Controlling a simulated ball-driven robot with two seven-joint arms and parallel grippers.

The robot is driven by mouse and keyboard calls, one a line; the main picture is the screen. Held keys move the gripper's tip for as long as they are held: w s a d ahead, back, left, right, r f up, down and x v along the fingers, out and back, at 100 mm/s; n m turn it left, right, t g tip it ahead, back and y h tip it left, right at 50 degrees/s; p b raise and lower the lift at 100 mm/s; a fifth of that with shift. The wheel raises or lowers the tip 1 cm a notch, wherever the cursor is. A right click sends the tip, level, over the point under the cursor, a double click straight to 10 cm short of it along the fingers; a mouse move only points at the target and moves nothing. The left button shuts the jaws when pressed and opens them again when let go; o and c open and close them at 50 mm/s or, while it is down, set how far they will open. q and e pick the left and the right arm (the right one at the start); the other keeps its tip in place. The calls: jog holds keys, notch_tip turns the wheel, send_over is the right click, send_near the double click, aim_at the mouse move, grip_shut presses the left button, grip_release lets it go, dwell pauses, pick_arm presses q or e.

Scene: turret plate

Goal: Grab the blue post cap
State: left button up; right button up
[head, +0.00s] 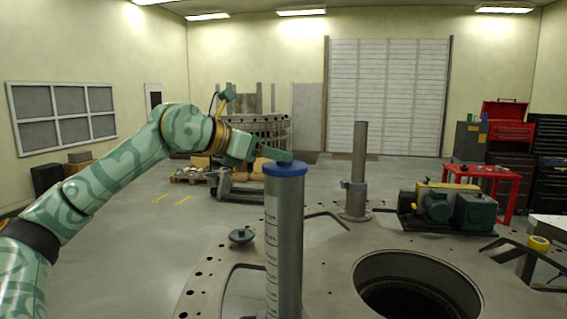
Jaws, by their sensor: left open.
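The blue post cap (285,169) sits on top of an upright grey post (286,240) near the middle of the head view. The post stands at the near side of the round turret plate and carries small markings. My left arm comes in from the left, and its green gripper (284,155) is open just above and behind the cap's top. Whether the fingers touch the cap cannot be told. The fingers show nearly edge-on, so the gap between them is hard to see. My right gripper is not in view.
The turret plate (330,262) has a large round opening (415,285) at right. A second grey post (357,170) stands behind. A green motor unit (450,207) sits at the right. A small dark knob (242,235) lies left of the near post. Open floor lies to the left.

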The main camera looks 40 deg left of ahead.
pick_arm(q)
jog(key=x, duration=0.2)
jog(key=p+x, duration=0.1)
jog(key=x, duration=0.1)
jog(key=shift+w+d+r, duration=0.1)
jog(key=shift+w+r, duration=0.05)
jog(key=shift+r, duration=0.15)
jog(key=shift+s, duration=0.2)
jog(key=shift+c, duration=0.9)
jog(key=c, duration=1)
